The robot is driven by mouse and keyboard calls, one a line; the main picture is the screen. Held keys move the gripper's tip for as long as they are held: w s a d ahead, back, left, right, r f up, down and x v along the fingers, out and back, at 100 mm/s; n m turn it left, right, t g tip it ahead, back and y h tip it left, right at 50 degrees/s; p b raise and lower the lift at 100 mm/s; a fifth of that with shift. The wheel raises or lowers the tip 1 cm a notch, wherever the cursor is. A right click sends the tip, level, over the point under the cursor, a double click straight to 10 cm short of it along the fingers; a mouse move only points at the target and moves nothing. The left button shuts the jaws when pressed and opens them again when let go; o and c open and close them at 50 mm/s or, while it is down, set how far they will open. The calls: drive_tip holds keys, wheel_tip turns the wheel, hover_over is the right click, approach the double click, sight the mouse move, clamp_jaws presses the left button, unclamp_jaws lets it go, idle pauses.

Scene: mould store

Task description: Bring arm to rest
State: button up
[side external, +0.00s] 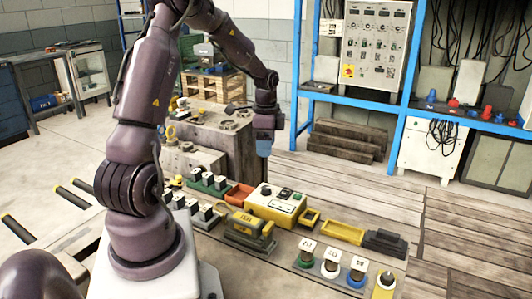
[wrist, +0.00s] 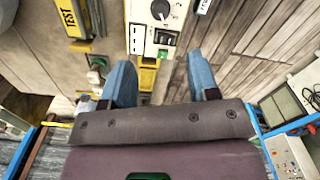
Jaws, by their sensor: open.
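My arm reaches from its base on the bench up and over to the right in the side view. My gripper (side external: 264,146) hangs at the arm's end, pointing down, above and behind the bench. In the wrist view my gripper (wrist: 161,75) shows two blue fingers spread apart with nothing between them. Below it lie the bench and plank floor. A yellow and white control box (side external: 276,206) stands on the bench, well below the gripper; its dial and switch also show in the wrist view (wrist: 158,22).
A yellow device (side external: 246,232), an orange tray (side external: 239,194), a yellow tray (side external: 342,232) and several round-based labelled blocks (side external: 331,262) stand on the bench. Large grey mould blocks (side external: 215,150) are behind it. A blue shelf frame (side external: 400,125) stands at right. Plank floor between is clear.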

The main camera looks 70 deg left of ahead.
idle(0.4)
drive_tip(key=s+d+r+n+t, duration=0.1)
drive_tip(key=s+d+r+t, duration=0.1)
drive_tip(key=d+r, duration=0.3)
drive_tip(key=s+d+r+n+t, duration=0.1)
drive_tip(key=s+d+r, duration=0.3)
drive_tip(key=d, duration=0.9)
drive_tip(key=s+d+r+n+t, duration=0.2)
drive_tip(key=s+d+r+n, duration=0.1)
drive_tip(key=d+r, duration=0.4)
drive_tip(key=d, duration=0.2)
drive_tip(key=shift+s+d+r+t, duration=0.2)
drive_tip(key=shift+d+r+t, duration=0.05)
drive_tip(key=shift+d+t, duration=0.1)
